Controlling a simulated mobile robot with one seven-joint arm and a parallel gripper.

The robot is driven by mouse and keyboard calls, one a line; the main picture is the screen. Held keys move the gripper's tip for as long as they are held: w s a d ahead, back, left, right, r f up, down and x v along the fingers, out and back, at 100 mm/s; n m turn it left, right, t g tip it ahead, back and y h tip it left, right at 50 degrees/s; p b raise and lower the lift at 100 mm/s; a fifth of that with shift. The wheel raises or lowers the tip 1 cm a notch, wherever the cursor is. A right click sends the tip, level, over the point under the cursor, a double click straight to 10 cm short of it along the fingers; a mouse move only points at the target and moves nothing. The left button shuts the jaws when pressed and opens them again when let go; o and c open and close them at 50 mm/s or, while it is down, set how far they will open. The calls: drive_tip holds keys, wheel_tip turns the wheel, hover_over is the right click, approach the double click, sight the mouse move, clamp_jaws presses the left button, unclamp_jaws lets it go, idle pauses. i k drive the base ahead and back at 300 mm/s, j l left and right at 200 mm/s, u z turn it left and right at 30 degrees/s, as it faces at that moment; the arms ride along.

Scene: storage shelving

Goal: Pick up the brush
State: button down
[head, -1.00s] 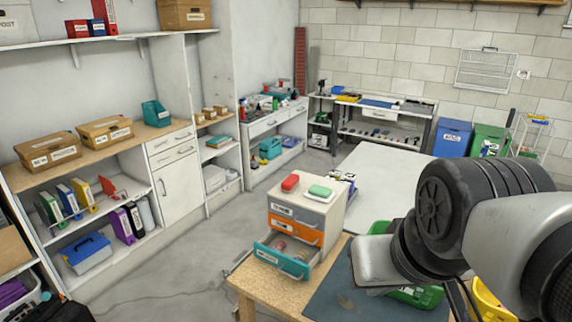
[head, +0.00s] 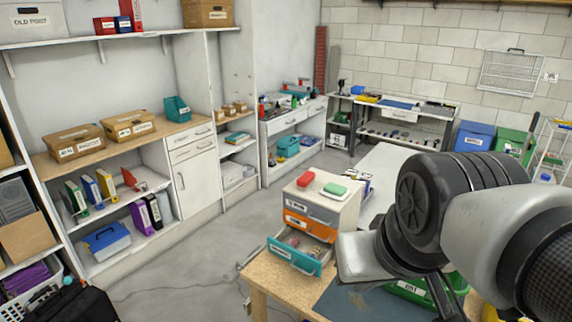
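I cannot pick out a brush for certain. A small red item (head: 306,177) and a small green item with a pale underside (head: 335,189) lie apart on top of a small drawer unit (head: 346,206); either is too small to identify. The unit's lowest, teal drawer (head: 297,259) is pulled open, with small items inside that I cannot make out. My arm fills the lower right of the head view, just right of the drawer unit.
The drawer unit stands on a wooden workbench (head: 266,275) with a dark mat (head: 350,303). A green crate (head: 408,291) sits partly behind my arm. Shelving with boxes and binders lines the left wall. Open grey floor (head: 200,250) lies between.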

sight(303, 181)
drive_tip(key=i+j+z, duration=0.1)
drive_tip(key=j+z, duration=0.3)
drive_tip(key=j, duration=0.4)
drive_tip(key=j+z, duration=0.4)
drive_tip(key=j, duration=0.35)
drive_tip(key=i+j+z, duration=0.1)
drive_tip(key=j+z, duration=0.25)
drive_tip(key=j, duration=0.15)
drive_tip(key=j+z, duration=0.3)
drive_tip(key=j, duration=0.25)
drive_tip(key=i+j+z, duration=0.2)
drive_tip(key=j, duration=0.15)
drive_tip(key=i+j+z, duration=0.2)
drive_tip(key=j, duration=0.15)
drive_tip(key=j+z, duration=0.25)
drive_tip(key=j, duration=0.05)
